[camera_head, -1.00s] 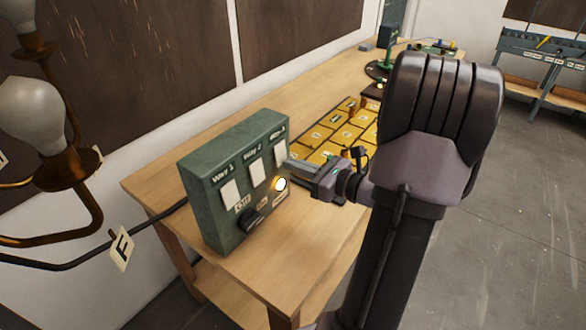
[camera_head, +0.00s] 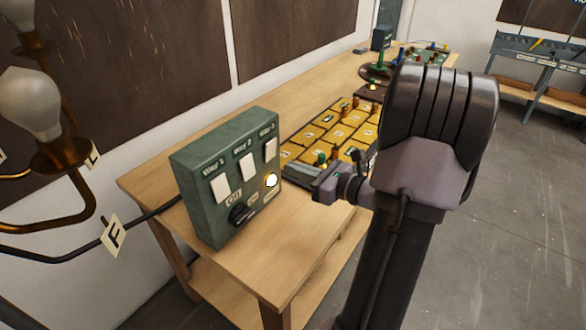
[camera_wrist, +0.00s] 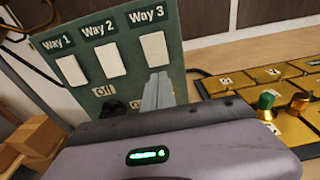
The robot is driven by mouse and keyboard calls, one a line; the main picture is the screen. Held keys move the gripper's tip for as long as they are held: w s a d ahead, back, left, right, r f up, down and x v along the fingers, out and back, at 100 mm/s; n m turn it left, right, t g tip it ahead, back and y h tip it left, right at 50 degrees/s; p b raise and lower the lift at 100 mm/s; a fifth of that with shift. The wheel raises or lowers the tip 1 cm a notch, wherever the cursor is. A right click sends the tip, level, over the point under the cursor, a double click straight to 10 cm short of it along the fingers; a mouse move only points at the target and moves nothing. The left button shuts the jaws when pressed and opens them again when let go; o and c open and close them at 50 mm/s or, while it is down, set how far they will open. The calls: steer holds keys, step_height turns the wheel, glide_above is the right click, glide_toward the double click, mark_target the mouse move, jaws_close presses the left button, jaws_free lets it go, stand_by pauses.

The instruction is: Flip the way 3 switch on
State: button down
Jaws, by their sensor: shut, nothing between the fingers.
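The green switch box (camera_head: 192,165) stands on the wooden bench with three white rocker switches on its front. The Way 3 switch (camera_head: 270,149) is the rightmost, under its label. It also shows in the wrist view (camera_wrist: 153,50), fully white, with my fingertips just below it. I cannot tell which way it is tipped. The Way 1 switch (camera_head: 221,188) and Way 2 switch (camera_head: 249,166) sit to its left. My gripper (camera_head: 291,170) is shut and empty, to the right of the box front, with a small gap in the head view.
A yellow compartment tray (camera_head: 340,128) with small parts lies behind my gripper. Lamp arms with bulbs (camera_head: 30,103) stand at left. The bench front (camera_head: 285,250) is clear.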

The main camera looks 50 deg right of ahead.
steer(key=s+d+f+p, duration=0.1)
steer(key=s+p, duration=0.1)
steer(key=s, duration=0.7)
steer(key=shift+s, duration=0.15)
